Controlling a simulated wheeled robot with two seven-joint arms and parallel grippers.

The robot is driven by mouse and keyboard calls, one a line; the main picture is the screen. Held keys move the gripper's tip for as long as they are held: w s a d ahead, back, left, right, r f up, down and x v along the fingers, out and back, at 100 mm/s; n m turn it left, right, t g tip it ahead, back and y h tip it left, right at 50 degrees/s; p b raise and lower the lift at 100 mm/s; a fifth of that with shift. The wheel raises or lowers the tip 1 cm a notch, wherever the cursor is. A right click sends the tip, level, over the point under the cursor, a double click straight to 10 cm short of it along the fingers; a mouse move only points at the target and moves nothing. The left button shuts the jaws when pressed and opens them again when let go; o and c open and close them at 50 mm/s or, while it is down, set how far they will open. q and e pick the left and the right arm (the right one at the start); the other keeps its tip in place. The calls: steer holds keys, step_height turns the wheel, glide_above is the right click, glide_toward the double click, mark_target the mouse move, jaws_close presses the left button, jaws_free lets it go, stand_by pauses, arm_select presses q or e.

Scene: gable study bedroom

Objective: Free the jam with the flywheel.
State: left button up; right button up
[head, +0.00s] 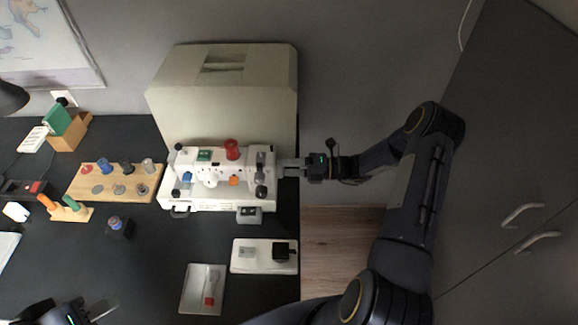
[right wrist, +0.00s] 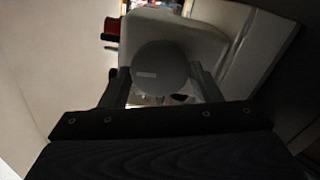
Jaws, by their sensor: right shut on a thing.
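A white sewing machine (head: 207,200) with a red spool and several knobs stands on the dark desk, before its cream case. My right gripper (head: 288,167) reaches in from the right to the machine's right end. In the right wrist view its two fingers stand on either side of a round dark grey flywheel (right wrist: 160,70) and are shut on it. In the head view the flywheel is too small and covered to make out clearly. My left gripper (head: 96,312) is at the bottom left, partly cut off and away from the machine; its jaws are not clear.
The cream case (head: 225,95) stands close behind the machine. A wooden rack (head: 84,193) with spools and discs lies to the left. A white tray (head: 237,265) with a black block and another tray (head: 190,300) lie in front. Dark cupboards (head: 500,170) stand at right.

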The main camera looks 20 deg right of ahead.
steer(key=m+p, duration=0.1)
steer(key=m, duration=0.9)
steer(key=shift+m+p, duration=0.3)
stand_by(0.4)
steer(key=o, duration=1)
steer(key=shift+d, duration=0.1)
steer(key=b+v, duration=0.2)
steer(key=v, duration=0.5)
steer(key=shift+s+d, duration=0.2)
steer(key=shift+d, duration=0.1)
